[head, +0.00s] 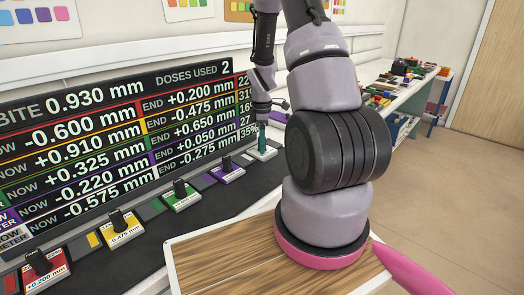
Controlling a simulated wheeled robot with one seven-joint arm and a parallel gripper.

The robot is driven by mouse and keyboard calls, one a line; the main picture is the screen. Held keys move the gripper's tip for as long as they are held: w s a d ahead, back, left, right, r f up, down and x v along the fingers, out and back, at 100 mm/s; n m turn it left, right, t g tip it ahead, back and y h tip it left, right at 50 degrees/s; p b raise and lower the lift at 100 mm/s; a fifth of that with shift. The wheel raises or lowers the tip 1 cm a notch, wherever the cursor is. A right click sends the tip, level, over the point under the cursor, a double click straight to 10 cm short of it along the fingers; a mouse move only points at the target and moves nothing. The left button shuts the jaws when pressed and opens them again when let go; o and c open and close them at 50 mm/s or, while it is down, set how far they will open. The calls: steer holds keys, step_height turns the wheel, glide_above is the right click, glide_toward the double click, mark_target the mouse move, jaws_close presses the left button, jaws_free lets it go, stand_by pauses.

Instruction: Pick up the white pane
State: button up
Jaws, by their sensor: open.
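A small whitish plate (264,154) lies at the far end of the row of coloured dial plates on the dark bench strip. I cannot tell whether it is the white pane or another dial's base; no other white pane is clear to me. My gripper (262,132) points down just above this plate, with a teal part at its lower end. It is small here, so the gap between the fingers and any contact with the plate cannot be made out.
Red (45,269), yellow (119,229), green (181,196) and purple (227,173) dial plates with black knobs line the bench. A large readout board (110,140) stands behind them. A cluttered side table (415,100) is at the back right; the floor (460,200) at right is clear.

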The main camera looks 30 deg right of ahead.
jaws_close()
steer(key=shift+r, duration=0.1)
